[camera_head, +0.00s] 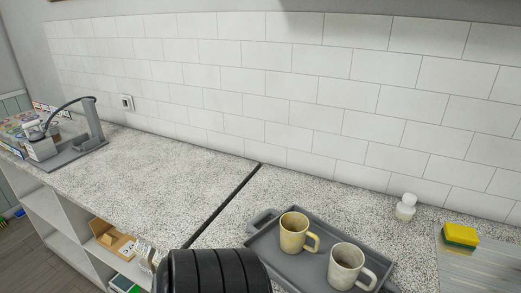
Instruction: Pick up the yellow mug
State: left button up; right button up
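The yellow mug (293,234) stands upright on a dark grey tray (299,266) on the counter, at the lower middle of the head view. Its handle points right. A whitish mug (344,265) stands on the same tray, to the right of the yellow one and nearer, also with its handle to the right. Neither of my grippers can be made out in this view. A black ribbed part at the bottom edge, left of the tray, hides some of the counter and the tray's near left side.
A white lidded bottle (405,208) stands behind the tray to the right. A grey device (75,145) stands at far left. The speckled counter (160,180) between is clear.

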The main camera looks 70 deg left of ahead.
aim_at(294, 226)
jog(key=u, duration=2)
jog(key=j+z, duration=0.35)
jog(key=z, duration=0.15)
jog(key=j+z, duration=0.35)
jog(key=z, duration=0.15)
